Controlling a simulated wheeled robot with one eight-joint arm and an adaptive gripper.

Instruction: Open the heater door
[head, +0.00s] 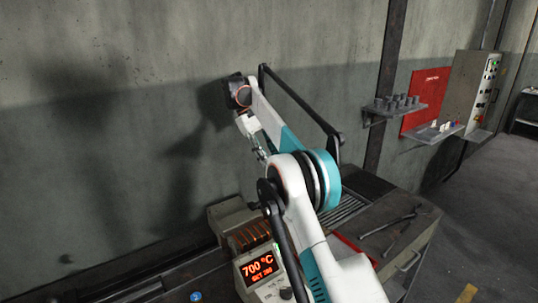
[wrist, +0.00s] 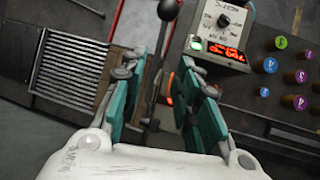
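The heater (head: 226,217) stands on the bench at the bottom of the head view, partly behind my arm. Orange-glowing bars show on it, and its lit display (head: 260,268) reads 700 °C. The display and a dial also show at the upper right of the wrist view (wrist: 222,52). My gripper (wrist: 163,66) points down above the heater, teal fingers apart. A black lever (wrist: 160,65) with a ball knob lies in line with the gap between the fingers; I cannot tell whether it is touched. An orange glow shows beside it. The door's position is unclear.
A ribbed grate (wrist: 72,70) lies left of the fingers. Several coloured knobs (wrist: 268,66) are at the right. Tongs (head: 402,222) lie on the bench's right end. Shelves, a red board (head: 426,100) and a control cabinet (head: 470,88) are along the back wall.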

